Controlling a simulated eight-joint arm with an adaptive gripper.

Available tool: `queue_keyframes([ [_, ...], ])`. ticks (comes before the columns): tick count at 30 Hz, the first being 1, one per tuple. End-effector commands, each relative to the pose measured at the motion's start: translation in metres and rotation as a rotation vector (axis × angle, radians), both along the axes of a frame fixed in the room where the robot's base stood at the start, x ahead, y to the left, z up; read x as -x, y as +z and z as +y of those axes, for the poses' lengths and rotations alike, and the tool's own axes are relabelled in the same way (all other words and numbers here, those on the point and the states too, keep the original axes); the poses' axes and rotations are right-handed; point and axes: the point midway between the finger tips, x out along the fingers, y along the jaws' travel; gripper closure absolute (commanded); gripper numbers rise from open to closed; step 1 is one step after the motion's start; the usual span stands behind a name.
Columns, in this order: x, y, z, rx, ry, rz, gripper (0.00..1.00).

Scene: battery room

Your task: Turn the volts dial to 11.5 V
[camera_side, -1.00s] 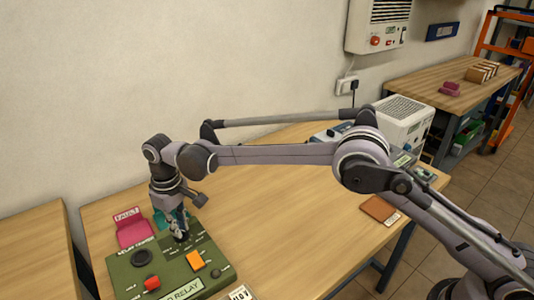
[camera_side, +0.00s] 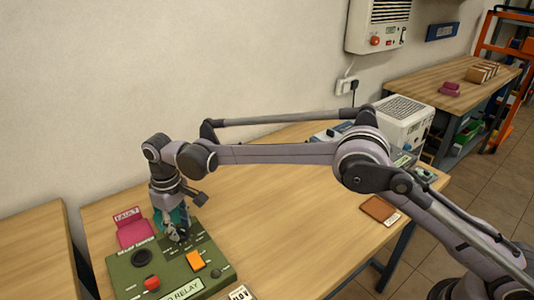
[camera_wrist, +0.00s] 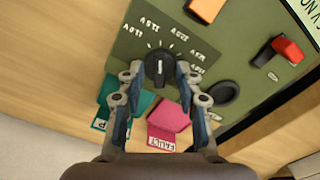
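The volts dial is a round black knob (camera_wrist: 159,68) with a pale pointer line, on a green relay panel (camera_wrist: 130,45). In the wrist view white tick marks and several volt labels fan around its upper side. The labels look turned over and are too blurred to read surely. The pointer line runs roughly up and down in that view. My gripper (camera_wrist: 160,69) has one finger on each side of the knob, close to it, with what looks like a narrow gap.
The panel also has an orange block (camera_side: 195,260), a red switch (camera_side: 152,282) and a black round part (camera_side: 142,257). A pink FAULT tray (camera_side: 134,233) and a teal tray (camera_wrist: 118,97) sit behind it.

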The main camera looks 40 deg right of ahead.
Motion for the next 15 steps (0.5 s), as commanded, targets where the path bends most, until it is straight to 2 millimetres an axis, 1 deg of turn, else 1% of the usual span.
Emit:
queue_keyframes([
  [5, 0.0, 0.019, 0.0, 0.0, 0.0, 0.0, 0.65],
  [12, 0.0, 0.067, 0.0, 0.0, 0.0, 0.0, 0.65],
  [15, 0.0, 0.085, 0.0, 0.0, 0.0, 0.0, 0.65],
])
